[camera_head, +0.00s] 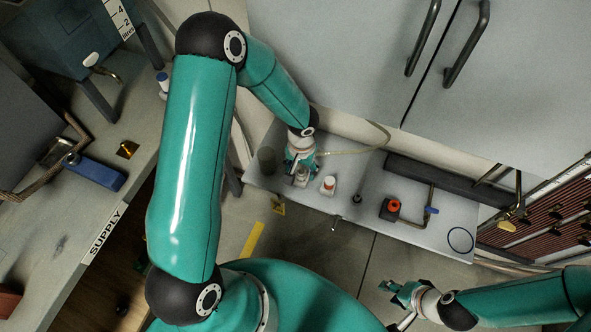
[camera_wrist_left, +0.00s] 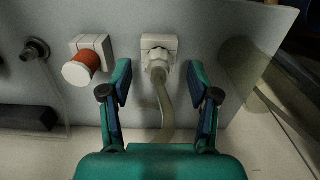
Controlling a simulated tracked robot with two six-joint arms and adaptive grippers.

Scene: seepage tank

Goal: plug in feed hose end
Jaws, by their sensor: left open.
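My left gripper (camera_wrist_left: 160,67) is open, with one finger on each side of the pale feed hose (camera_wrist_left: 165,105). The fingers look apart from the hose. The hose's white ribbed end (camera_wrist_left: 156,57) is at the front of a white square block (camera_wrist_left: 159,41); I cannot tell how deep it sits. In the head view my left gripper (camera_head: 301,160) is over the grey bench panel, and the hose (camera_head: 365,148) curves off to the right behind it. My right gripper (camera_head: 394,292) is low at the right, away from the panel; its finger gap is unclear.
A second white block with an orange-and-white cap (camera_wrist_left: 82,68) sits left of the hose block. Grey cabinet doors (camera_head: 340,60) stand behind.

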